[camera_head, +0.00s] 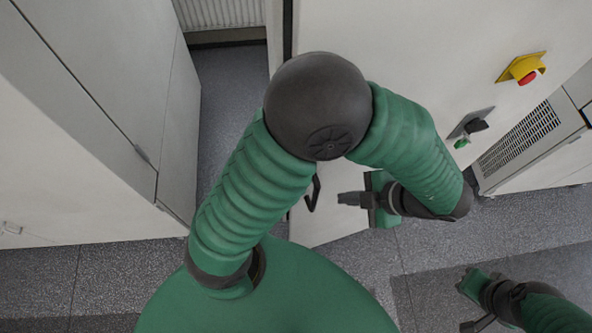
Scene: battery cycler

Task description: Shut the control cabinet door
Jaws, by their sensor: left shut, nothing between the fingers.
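The control cabinet's white front (455,40) fills the upper middle and right. A black bar handle (313,194) shows at the lower left of this white surface, just below my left arm. My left gripper (343,198) is shut and empty, in front of the lower white panel and a little right of the handle, apart from it in the picture. My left arm hides the middle of the panel, so the door's angle is unclear. My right gripper (468,284) is low at the right, over the floor, away from the cabinet.
Another light cabinet (90,100) stands along the left. A grey floor gap (228,100) runs between it and the control cabinet, with a ribbed radiator-like panel (220,12) at its far end. A vented unit (525,135) stands at the right. Speckled floor (520,218) is open in front.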

